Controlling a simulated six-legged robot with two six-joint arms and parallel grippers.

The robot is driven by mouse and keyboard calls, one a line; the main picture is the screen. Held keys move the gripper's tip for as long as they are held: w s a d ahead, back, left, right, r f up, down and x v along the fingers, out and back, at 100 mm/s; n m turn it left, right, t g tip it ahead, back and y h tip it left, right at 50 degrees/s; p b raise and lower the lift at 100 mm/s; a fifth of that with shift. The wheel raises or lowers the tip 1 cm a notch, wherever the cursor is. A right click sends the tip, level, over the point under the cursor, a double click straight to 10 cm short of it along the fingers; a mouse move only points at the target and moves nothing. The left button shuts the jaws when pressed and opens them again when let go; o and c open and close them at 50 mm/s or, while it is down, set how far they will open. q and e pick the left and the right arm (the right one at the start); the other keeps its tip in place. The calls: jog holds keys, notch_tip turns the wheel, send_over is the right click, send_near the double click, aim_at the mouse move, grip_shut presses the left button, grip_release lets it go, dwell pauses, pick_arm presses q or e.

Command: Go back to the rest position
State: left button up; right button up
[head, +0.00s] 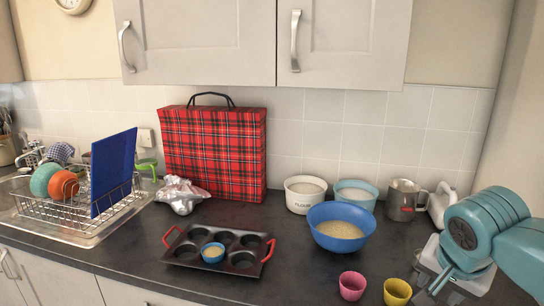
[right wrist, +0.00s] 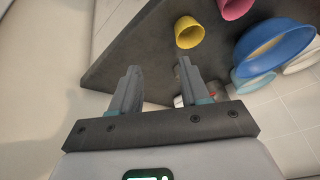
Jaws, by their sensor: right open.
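My right arm comes in from the right edge in the head view, and its gripper (head: 432,286) is low at the right by the counter (head: 130,255). In the right wrist view the gripper (right wrist: 158,64) is open, with two grey fingers apart and nothing between them. A yellow cup (head: 397,291) is just left of the gripper in the head view and shows beyond the fingertips in the right wrist view (right wrist: 189,32). My left gripper is not in view.
A pink cup (head: 352,285), a blue bowl of grain (head: 338,240), two smaller bowls and a metal mug (head: 403,199) stand nearby. A muffin tin (head: 187,247) holds a small blue cup (head: 213,253). A plaid bag (head: 213,150) and dish rack (head: 75,215) are farther left.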

jog(key=w+a+f+n+g+y, duration=0.1)
jog(key=a+f+n+y, duration=0.3)
jog(key=f, duration=0.8)
jog(key=a+f+n+g, duration=0.1)
jog(key=a+f, duration=0.5)
jog(key=f, duration=0.6)
jog(key=s+a+f+n+g+y, duration=0.1)
jog(key=s+a+f, duration=0.2)
jog(key=s+f, duration=0.6)
jog(key=s+a+f+n+g+y+p, duration=0.1)
jog(key=s+a+f, duration=0.2)
jog(key=s+f, duration=0.7)
jog(key=shift+s+a+f+p, duration=0.2)
jog(key=shift+a+f+p, duration=0.15)
jog(key=shift+f, duration=0.5)
